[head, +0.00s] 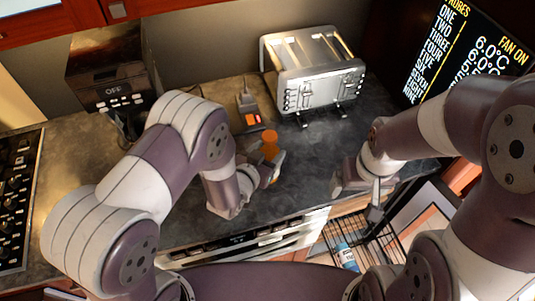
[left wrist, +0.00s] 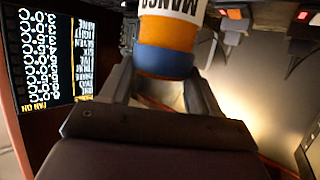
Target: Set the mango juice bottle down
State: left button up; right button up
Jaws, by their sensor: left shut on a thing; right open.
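The mango juice bottle is orange in the head view (head: 270,143), above the dark counter (head: 310,150) and in front of the toaster. In the left wrist view the bottle (left wrist: 167,35) has a white label reading "MANGO", an orange part and a blue band. My left gripper (head: 274,167) is shut on it, with a finger on each side in the left wrist view (left wrist: 165,82). I cannot tell whether the bottle's base touches the counter. My right gripper (head: 375,205) is open and empty over the counter's front edge, right of the bottle.
A silver toaster (head: 318,80) stands behind the bottle. A dark appliance reading "OFF" (head: 108,75) is at back left. A wire basket (head: 372,248) holding a bottle (head: 346,256) is below, at the right.

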pick_arm(q)
jog(key=shift+w+d+f, duration=0.1)
jog(key=shift+d+f, duration=0.2)
jog(key=shift+f, duration=0.3)
jog(key=shift+w+d+f, duration=0.1)
jog(key=shift+d+f, duration=0.2)
jog(key=shift+f, duration=0.3)
jog(key=shift+s+a, duration=0.1)
jog(key=shift+a, duration=0.2)
jog(key=o, duration=1)
jog(key=shift+s+a+f, duration=0.1)
jog(key=shift+f, duration=0.05)
jog(key=o, duration=0.5)
jog(key=shift+c, duration=0.2)
jog(key=shift+d, duration=0.25)
pick_arm(e)
jog(key=shift+d, duration=0.45)
